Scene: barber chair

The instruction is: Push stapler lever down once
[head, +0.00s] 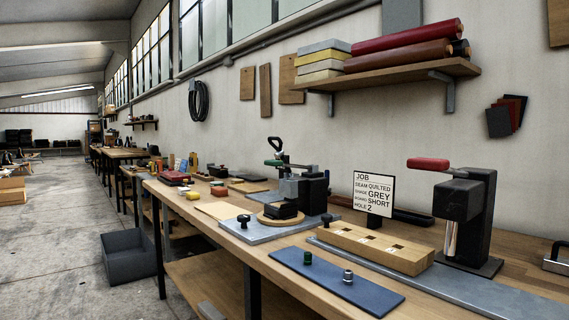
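Two lever devices stand on the wooden bench (300,248); I cannot tell for certain which is the stapler. At the right, a tall black press (478,215) has a red lever (428,164) pointing left, roughly level, above a silver cylinder (451,240). At the middle, a dark machine (303,190) has a green handle (274,162) and a black-knobbed upright arm (275,144). It stands with a round wooden disc (268,221) on a grey metal plate (240,233). My gripper is not in view.
A wooden block with holes (372,247) and a blue mat (338,282) with two small knobs lie before the press. A shelf (405,77) juts above. A grey bin (128,256) stands on the floor; the left floor is open.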

